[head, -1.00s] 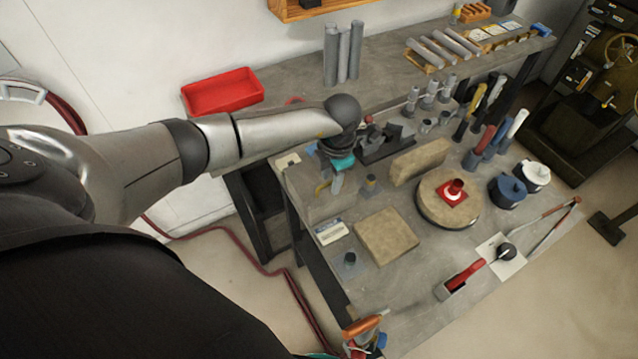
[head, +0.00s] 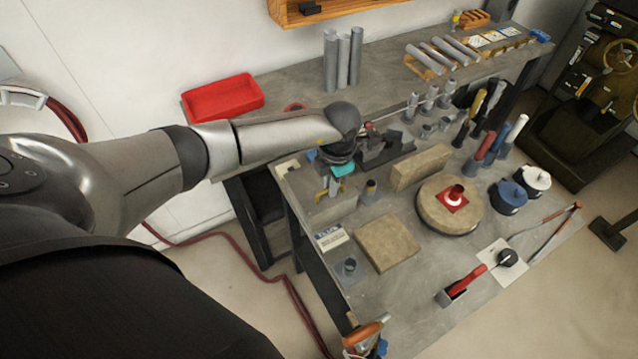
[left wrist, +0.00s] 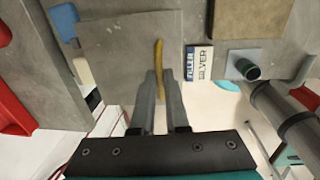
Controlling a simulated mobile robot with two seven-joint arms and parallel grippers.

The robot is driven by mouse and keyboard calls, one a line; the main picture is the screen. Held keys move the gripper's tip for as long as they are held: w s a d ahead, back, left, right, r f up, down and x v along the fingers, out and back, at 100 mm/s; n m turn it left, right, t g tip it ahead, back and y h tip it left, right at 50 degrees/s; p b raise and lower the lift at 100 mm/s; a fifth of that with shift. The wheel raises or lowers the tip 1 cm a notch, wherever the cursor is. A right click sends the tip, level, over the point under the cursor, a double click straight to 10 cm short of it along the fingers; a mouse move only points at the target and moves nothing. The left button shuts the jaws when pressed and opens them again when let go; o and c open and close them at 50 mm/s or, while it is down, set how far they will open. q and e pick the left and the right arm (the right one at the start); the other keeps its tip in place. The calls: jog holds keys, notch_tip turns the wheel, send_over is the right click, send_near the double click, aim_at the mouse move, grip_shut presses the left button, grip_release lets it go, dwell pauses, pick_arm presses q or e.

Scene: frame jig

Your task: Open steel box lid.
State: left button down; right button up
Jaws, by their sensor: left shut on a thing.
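The steel box (head: 328,211) is a low grey box at the left edge of the workbench, partly hidden by my left gripper. Its flat grey lid (left wrist: 120,52) fills the upper middle of the left wrist view and looks down on the box, with no visible gap. A yellow handle (left wrist: 159,60) stands at the lid's near side, and it also shows in the head view (head: 321,196). My left gripper (head: 332,192) is over the box with its fingers (left wrist: 163,100) shut on the yellow handle. My right gripper is not in view.
A dark vise-like fixture (head: 383,148) stands behind my gripper. A red tray (head: 222,96) is on the back bench.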

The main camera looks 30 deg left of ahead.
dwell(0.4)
pick_arm(q)
jog(key=shift+w+a+r+p, duration=0.15)
jog(key=shift+a+r+p, duration=0.2)
jog(key=shift+r, duration=0.3)
jog(key=shift+w+a+r+p, duration=0.15)
jog(key=shift+r+p, duration=0.25)
jog(key=shift+r, duration=0.25)
jog(key=shift+w+a+r+p, duration=0.2)
jog(key=shift+a+r, duration=0.1)
jog(key=shift+r, duration=0.2)
jog(key=shift+w+a+r+p, duration=0.1)
jog(key=shift+a+r+p, duration=0.15)
jog(key=shift+r, duration=0.25)
jog(key=shift+a, duration=0.2)
